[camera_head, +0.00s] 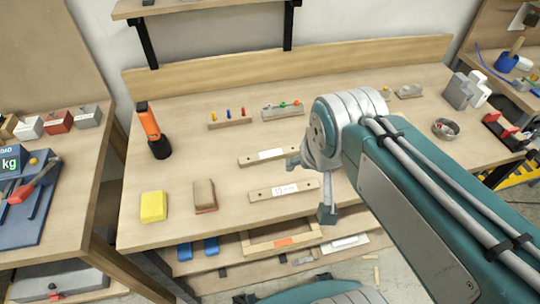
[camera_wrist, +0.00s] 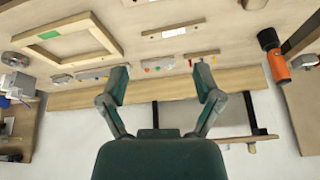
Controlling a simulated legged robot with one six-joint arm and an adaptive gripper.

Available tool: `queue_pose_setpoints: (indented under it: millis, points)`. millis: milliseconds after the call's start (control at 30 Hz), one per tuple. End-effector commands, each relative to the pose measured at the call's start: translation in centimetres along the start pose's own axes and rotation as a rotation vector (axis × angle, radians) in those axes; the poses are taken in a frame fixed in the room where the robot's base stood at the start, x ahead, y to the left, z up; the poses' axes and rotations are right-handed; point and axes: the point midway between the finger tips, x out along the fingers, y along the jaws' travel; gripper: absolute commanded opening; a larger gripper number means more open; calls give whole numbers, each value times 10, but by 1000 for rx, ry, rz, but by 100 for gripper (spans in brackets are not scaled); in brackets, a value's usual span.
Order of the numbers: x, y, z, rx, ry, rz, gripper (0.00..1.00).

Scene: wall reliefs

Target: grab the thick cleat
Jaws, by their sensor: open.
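Two light wooden cleats with white labels lie on the workbench, roughly parallel. The nearer cleat (camera_head: 262,195) has a label that seems to start with 19; the farther cleat (camera_head: 248,160) lies behind it, and I cannot read its label. I cannot tell for sure which is the thick one. In the wrist view, one labelled cleat (camera_wrist: 152,36) shows beyond my fingers, and another labelled piece is cut off at the top edge. My gripper (camera_wrist: 162,73) is open and empty, apart from both cleats. In the head view my wrist and arm hide part of the bench to their right.
An orange flashlight (camera_head: 150,125) stands at the bench's left. A yellow block (camera_head: 153,206) and a brown block (camera_head: 204,195) lie at the front left. Small racks with coloured pegs (camera_head: 230,121) sit at the back. A wooden frame (camera_wrist: 98,32) lies on the bench.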

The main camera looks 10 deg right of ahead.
Motion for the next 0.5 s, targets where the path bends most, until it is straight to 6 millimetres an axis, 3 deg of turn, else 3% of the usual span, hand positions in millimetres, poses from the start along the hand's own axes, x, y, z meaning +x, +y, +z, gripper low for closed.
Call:
queue_pose_setpoints:
  millis: [267,500]
  points:
    - [38,-15,-60,352,-112,121,83]
    - [87,-33,-103,650,-144,261,83]
